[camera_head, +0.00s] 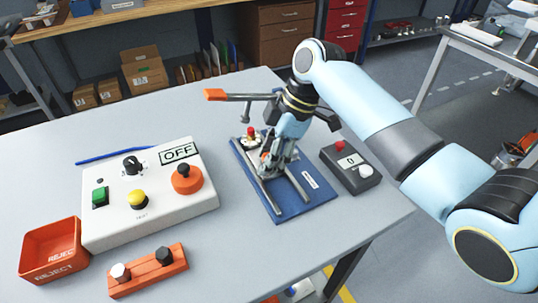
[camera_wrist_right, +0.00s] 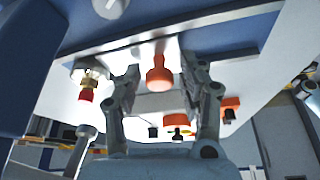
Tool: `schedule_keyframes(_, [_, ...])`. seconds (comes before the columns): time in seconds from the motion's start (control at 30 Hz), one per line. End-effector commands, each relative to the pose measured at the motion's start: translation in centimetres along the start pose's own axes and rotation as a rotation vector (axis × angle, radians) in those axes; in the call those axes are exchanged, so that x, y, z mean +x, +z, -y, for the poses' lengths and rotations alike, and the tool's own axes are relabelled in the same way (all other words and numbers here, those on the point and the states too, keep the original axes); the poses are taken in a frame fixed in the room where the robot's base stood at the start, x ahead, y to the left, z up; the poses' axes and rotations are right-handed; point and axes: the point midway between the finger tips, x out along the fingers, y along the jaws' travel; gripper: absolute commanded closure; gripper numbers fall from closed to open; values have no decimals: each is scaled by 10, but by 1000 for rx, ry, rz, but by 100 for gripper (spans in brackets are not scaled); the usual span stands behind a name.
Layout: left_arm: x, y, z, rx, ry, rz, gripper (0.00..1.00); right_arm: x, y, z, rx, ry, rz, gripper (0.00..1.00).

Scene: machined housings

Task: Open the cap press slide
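The cap press stands on a blue base plate (camera_head: 292,208) near the table's right side, with two metal rails along it. Its lever has an orange grip (camera_head: 215,95). A red cap on a brass-coloured part (camera_head: 251,134) sits at the far left of the plate; it also shows in the right wrist view (camera_wrist_right: 88,92). An orange knob (camera_wrist_right: 158,72) shows between the fingers of my right gripper (camera_wrist_right: 165,85), with gaps on both sides. In the head view my right gripper (camera_head: 272,158) is low over the rails and hides much of the slide. My left gripper is not in view.
A white control box (camera_head: 150,215) with buttons and an OFF sign stands left of the press. An orange reject bin (camera_head: 50,250) and an orange block with two knobs (camera_head: 148,272) are in front. A dark counter box (camera_head: 350,170) stands close right of the press.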

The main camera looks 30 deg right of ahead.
Motion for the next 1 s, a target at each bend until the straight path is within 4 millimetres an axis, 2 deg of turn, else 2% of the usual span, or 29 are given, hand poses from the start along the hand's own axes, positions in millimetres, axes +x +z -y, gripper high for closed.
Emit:
schedule_keyframes(0.03, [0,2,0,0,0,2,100,0,0,0,0,1,0,68])
schedule_keyframes(0.2, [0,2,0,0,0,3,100,0,0,-1,-1,3,0,90])
schedule_keyframes(0.3, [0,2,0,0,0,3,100,0,0,-1,0,2,0,100])
schedule_keyframes(0.57, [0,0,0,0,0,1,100,0,1,0,1,1,1,100])
schedule_keyframes(0.67, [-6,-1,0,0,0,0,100,-2,2,6,2,-2,2,100])
schedule_keyframes(0.77, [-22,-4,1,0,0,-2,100,-5,4,21,4,-6,3,100])
schedule_keyframes(1.0, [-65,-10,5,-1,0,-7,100,-12,17,73,5,-9,4,100])
